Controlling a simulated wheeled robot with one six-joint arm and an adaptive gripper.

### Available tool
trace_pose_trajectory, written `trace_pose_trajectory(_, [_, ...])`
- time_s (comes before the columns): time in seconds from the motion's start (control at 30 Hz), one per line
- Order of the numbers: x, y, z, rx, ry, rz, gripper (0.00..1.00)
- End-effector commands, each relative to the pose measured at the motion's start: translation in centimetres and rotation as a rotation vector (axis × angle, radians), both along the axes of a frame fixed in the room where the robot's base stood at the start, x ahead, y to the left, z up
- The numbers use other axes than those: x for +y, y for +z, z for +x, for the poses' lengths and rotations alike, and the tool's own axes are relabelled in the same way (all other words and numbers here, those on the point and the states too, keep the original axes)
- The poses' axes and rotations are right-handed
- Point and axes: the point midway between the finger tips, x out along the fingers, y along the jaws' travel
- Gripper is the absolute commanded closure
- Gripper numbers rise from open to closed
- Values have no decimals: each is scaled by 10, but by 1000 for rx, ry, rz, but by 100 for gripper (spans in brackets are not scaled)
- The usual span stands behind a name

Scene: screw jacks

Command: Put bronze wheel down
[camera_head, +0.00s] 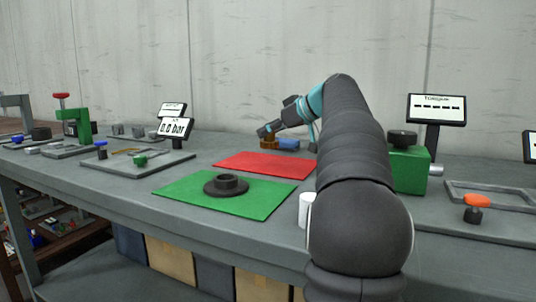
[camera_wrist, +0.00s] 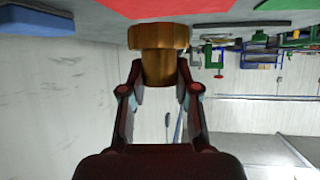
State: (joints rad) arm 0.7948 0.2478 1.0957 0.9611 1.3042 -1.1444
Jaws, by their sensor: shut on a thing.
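The bronze wheel (camera_wrist: 158,37) is between the two fingers of my gripper (camera_wrist: 158,68), which is shut on its narrower stem. Its broad ridged rim is on the table side. In the head view the bronze wheel (camera_head: 268,144) shows small below my gripper (camera_head: 267,133), just beyond the far left edge of the red mat (camera_head: 265,164). Whether it touches the tabletop or hangs just above it, I cannot tell. My arm hides part of the table to the right of the mats.
A blue object (camera_head: 289,144) lies close right of the wheel. A dark flanged ring (camera_head: 226,185) sits on the green mat (camera_head: 180,190). A white cylinder (camera_head: 306,210) and a green block device (camera_head: 408,170) stand near my arm. The red mat is bare.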

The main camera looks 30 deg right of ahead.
Motion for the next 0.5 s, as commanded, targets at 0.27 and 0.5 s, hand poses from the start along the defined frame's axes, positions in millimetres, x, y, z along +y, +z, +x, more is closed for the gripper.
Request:
trace_pose_trajectory(0.27, [4,-18,3,-1,-2,-1,100])
trace_pose_trajectory(0.5, [4,-44,3,-2,-3,-1,100])
